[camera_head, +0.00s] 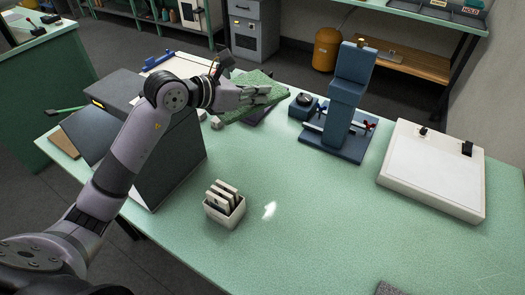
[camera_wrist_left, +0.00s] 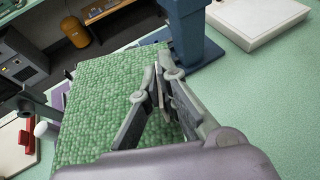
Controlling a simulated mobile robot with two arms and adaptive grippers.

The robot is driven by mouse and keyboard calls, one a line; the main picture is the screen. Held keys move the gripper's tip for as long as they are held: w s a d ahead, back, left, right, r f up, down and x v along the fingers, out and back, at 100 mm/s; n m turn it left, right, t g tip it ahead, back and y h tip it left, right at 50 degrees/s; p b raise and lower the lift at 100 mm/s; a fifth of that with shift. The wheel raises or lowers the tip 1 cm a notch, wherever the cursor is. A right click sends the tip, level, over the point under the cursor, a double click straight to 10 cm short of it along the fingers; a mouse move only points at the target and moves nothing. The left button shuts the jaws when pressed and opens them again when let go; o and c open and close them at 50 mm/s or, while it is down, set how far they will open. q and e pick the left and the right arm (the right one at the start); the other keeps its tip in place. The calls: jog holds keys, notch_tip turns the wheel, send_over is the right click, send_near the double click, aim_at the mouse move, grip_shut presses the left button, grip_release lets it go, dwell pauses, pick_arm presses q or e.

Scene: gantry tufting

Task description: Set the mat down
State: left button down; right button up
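The green, bumpy-textured mat (camera_head: 241,107) is held tilted above the back middle of the table, left of the blue press-like stand. In the left wrist view the mat (camera_wrist_left: 105,100) fills the left half. My left gripper (camera_head: 270,92) is at the mat's right edge. In the left wrist view its fingers (camera_wrist_left: 163,85) close together over that edge, one in front of the mat, so it is shut on the mat. The mat's underside is hidden. My right gripper is not in view.
A purple piece (camera_head: 262,114) lies under the mat. The blue stand (camera_head: 345,95) stands close right of it. A white panel (camera_head: 432,168) lies at the right. A small white box with upright cards (camera_head: 224,212) stands at the front. The table's middle (camera_head: 310,200) is clear.

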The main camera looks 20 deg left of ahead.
aim_at(259, 109)
pick_arm(q)
notch_tip(259, 109, down, 5)
jog(key=shift+p, duration=0.4)
notch_tip(259, 109, down, 13)
jog(key=shift+w+f+p, duration=0.1)
jog(key=shift+w+p, duration=0.05)
jog(key=shift+p, duration=0.4)
jog(key=shift+f, duration=0.25)
notch_tip(259, 109, down, 4)
jog(key=shift+r, duration=0.25)
jog(key=shift+f, duration=0.25)
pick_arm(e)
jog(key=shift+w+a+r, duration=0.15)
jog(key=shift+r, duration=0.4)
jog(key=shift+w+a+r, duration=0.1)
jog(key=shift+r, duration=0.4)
